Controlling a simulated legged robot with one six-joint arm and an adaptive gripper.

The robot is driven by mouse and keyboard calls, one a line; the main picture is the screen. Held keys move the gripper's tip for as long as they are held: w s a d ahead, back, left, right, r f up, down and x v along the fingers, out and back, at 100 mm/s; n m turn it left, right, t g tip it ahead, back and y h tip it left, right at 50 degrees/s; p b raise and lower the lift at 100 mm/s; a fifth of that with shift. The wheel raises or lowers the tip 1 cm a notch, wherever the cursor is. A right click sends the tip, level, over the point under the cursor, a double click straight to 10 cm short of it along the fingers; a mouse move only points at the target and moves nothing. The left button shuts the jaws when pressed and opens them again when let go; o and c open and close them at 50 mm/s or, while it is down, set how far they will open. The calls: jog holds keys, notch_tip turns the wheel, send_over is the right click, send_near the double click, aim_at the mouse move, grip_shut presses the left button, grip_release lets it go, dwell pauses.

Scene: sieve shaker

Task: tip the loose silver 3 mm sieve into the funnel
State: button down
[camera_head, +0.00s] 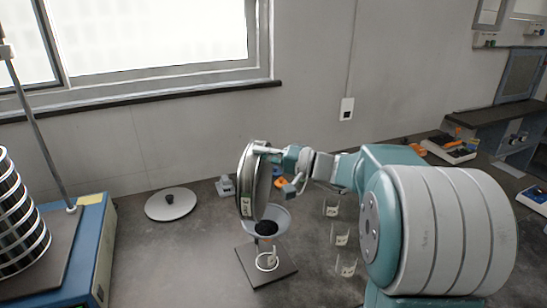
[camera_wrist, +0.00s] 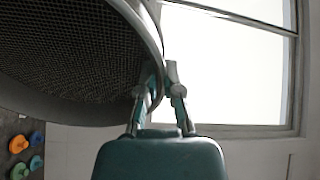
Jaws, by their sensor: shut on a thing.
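The silver sieve (camera_head: 246,190) is tipped almost onto its edge above the funnel. Its label faces the camera in the head view. The grey funnel (camera_head: 283,216) sits on a ring stand, with dark material (camera_head: 266,228) inside it. My gripper (camera_head: 268,152) is shut on the sieve's upper rim. In the wrist view the fingers (camera_wrist: 160,84) pinch the rim, and the sieve's mesh (camera_wrist: 75,55) fills the upper left. I see no grains on the visible mesh. Part of the funnel is hidden behind the sieve.
A sieve stack (camera_head: 18,215) stands on the blue shaker (camera_head: 85,245) at left. A round lid (camera_head: 171,204) lies on the bench. Several clear beakers (camera_head: 340,235) stand right of the funnel. The stand's dark base plate (camera_head: 285,272) sits on the bench.

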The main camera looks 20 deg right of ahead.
jog(key=shift+w+a+r+g+h, duration=0.15)
jog(key=shift+w+a+g+h, duration=0.2)
jog(key=shift+a, duration=0.25)
jog(key=shift+w+a+g, duration=0.25)
jog(key=shift+w+a, duration=0.1)
jog(key=shift+a, duration=0.1)
jog(key=w+a+g+h, duration=0.2)
jog(key=w+a+h, duration=0.1)
jog(key=a, duration=0.2)
jog(key=shift+w+f+n, duration=0.2)
jog(key=shift+f+n, duration=0.05)
jog(key=shift+n, duration=0.05)
jog(key=w+a+f+g+h, duration=0.2)
jog(key=w+a+f+h, duration=0.1)
jog(key=a+h, duration=0.1)
jog(key=shift+w+a+g, duration=0.15)
jog(key=shift+a+g, duration=0.25)
jog(key=shift+a, duration=0.1)
